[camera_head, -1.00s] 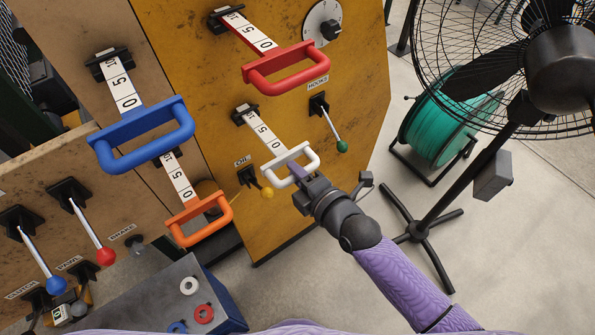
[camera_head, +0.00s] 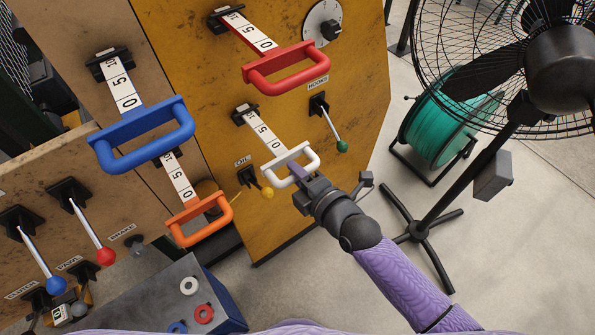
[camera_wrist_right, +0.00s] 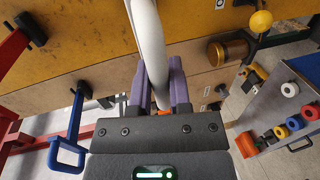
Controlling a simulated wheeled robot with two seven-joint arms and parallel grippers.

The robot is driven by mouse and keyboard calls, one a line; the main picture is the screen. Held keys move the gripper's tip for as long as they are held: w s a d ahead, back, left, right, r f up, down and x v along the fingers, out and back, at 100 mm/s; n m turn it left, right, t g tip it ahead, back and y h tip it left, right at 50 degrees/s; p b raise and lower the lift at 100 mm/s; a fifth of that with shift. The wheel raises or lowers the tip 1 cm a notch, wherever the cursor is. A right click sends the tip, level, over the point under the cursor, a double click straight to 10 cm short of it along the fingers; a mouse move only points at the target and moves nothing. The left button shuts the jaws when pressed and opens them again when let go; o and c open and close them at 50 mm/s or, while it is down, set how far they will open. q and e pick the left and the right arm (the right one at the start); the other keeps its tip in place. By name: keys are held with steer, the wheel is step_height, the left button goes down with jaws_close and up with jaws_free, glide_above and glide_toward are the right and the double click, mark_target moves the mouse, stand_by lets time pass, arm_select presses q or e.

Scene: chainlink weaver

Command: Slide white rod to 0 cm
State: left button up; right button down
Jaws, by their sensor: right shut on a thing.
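The white rod's handle (camera_head: 313,158) is a white loop at the end of a pale scale strip (camera_head: 262,132) that sticks out of the yellow panel. The strip shows printed numbers, with 0 close to the handle. My right gripper (camera_head: 300,170) is at the handle with its purple fingers on either side of the handle's bar. In the right wrist view the white handle (camera_wrist_right: 148,45) passes between the purple fingers (camera_wrist_right: 160,85), which are shut on it. My left gripper is not in view.
A red handle (camera_head: 287,68) is above the white one, with a green-knobbed lever (camera_head: 342,146) to its right. A yellow knob (camera_head: 267,193) is just left below. Blue (camera_head: 140,135) and orange (camera_head: 200,222) handles are at left. A fan (camera_head: 520,65) stands right.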

mark_target(274, 146)
steer(key=b+x, duration=0.1)
steer(key=x, duration=0.2)
steer(key=r+b+x, duration=0.1)
steer(key=b+x, duration=0.1)
steer(key=x, duration=0.1)
steer(key=b+x, duration=0.2)
steer(key=x, duration=0.2)
steer(key=shift+w+r, duration=0.1)
steer(key=shift+r, duration=0.2)
steer(key=shift+w+a+r, duration=0.15)
steer(key=shift+r, duration=0.15)
steer(key=c, duration=0.6)
jaws_free()
steer(key=shift+w, duration=0.1)
